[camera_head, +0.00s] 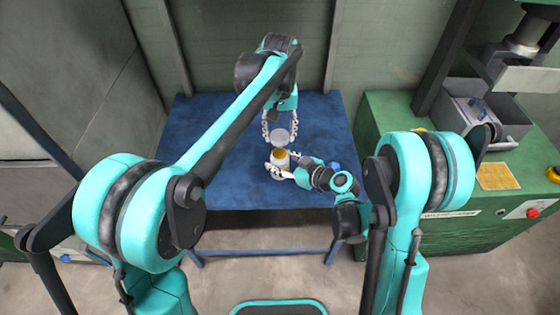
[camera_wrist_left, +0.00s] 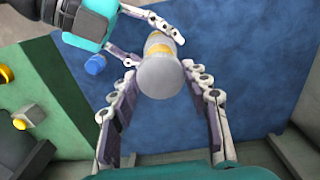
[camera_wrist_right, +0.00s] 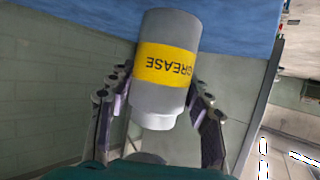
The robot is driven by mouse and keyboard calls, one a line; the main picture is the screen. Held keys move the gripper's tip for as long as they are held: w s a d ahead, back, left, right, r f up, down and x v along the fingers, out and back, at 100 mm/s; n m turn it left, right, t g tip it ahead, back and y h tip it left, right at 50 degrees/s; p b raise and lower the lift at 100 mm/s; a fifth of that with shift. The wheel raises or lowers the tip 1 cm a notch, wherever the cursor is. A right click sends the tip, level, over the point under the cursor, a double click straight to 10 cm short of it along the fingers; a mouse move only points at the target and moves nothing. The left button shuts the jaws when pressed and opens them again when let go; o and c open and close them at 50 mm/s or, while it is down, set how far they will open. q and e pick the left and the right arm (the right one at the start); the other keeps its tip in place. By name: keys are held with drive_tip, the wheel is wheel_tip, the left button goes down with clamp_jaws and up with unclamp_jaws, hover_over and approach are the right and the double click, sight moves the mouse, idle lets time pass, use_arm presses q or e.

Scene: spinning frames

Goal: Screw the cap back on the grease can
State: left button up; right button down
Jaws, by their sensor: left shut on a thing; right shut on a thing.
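The grey cap (camera_head: 280,137) is between the fingers of my left gripper (camera_head: 279,128), which is shut on it. In the left wrist view the cap (camera_wrist_left: 160,76) is a round grey disc hiding part of the can behind it. The grease can (camera_wrist_right: 166,66) is grey with a yellow "GREASE" band, upside down in the right wrist view. My right gripper (camera_wrist_right: 158,95) is shut around the can from the side. In the head view the can (camera_head: 280,164) stands just below the cap. I cannot tell whether cap and can touch.
The blue table (camera_head: 225,180) is mostly clear around the can. A small blue object (camera_wrist_left: 95,64) lies near my right gripper. A green bench (camera_head: 450,240) stands on the right with a grey bin (camera_head: 450,118) and a yellow pad (camera_head: 497,177). A wall is behind the table.

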sight(280, 153)
use_arm(q)
drive_tip(key=shift+f, duration=0.1)
drive_tip(key=shift+f, duration=1.95)
drive_tip(key=shift+f, duration=0.85)
drive_tip(key=shift+f, duration=0.55)
